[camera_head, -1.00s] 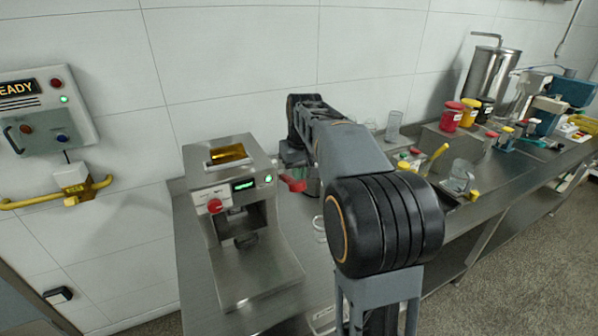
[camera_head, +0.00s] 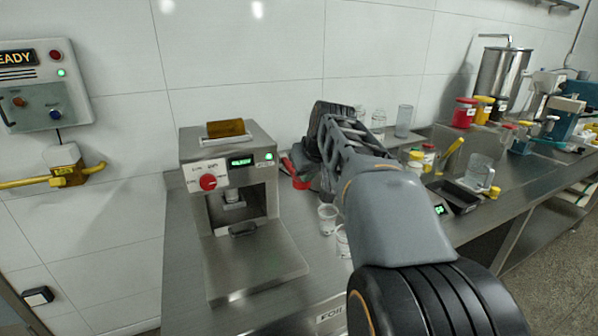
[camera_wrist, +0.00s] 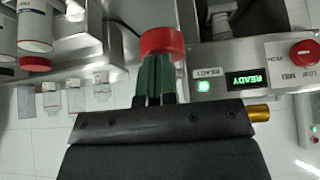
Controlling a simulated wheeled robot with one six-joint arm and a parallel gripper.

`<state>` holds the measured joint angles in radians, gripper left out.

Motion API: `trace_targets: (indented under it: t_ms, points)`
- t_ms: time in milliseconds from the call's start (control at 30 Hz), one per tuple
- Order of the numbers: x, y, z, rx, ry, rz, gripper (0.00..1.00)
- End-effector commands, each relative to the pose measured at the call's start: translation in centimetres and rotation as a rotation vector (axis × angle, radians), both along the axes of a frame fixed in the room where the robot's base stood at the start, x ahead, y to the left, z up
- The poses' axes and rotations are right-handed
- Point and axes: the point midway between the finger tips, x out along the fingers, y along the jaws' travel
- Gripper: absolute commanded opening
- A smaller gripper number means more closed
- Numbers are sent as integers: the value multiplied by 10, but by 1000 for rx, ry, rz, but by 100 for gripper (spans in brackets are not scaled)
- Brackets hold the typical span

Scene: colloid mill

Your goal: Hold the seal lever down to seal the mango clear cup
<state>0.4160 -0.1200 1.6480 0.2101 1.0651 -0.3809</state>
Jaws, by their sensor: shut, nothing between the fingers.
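The sealing machine (camera_head: 228,165) stands on the steel bench, with a green-lit display and a red knob. Its seal lever shows a red handle (camera_head: 299,181) on the machine's right side. In the wrist view the red handle (camera_wrist: 162,42) lies right at the tips of my gripper (camera_wrist: 157,72). The fingers are shut with nothing between them; they seem to touch the handle. In the head view my arm mostly hides the gripper. The display in the wrist view (camera_wrist: 247,82) reads READY. I cannot tell which cup is the mango clear cup; the sealer's bay is shadowed.
Clear cups (camera_head: 328,218) stand right of the sealer, beside my arm. Further right are a small dark scale (camera_head: 454,196), a clear jug (camera_head: 479,172) and red and yellow jars (camera_head: 464,113). A control panel (camera_head: 40,85) hangs on the left wall.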

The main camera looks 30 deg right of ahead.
Motion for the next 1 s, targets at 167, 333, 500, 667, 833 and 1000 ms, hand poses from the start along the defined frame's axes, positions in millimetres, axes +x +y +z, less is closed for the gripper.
trace_targets:
  t_ms: [167,333,500,667,833,1000]
  points:
    - [-3,0,-35,-12,-131,0,0]
    - [-3,1,-48,-19,-232,1,0]
    - [-1,1,-57,-23,-262,4,0]
    - [0,1,-63,-23,-261,4,0]
    - [1,1,-65,-23,-261,4,0]
    - [1,1,-66,-22,-260,3,0]
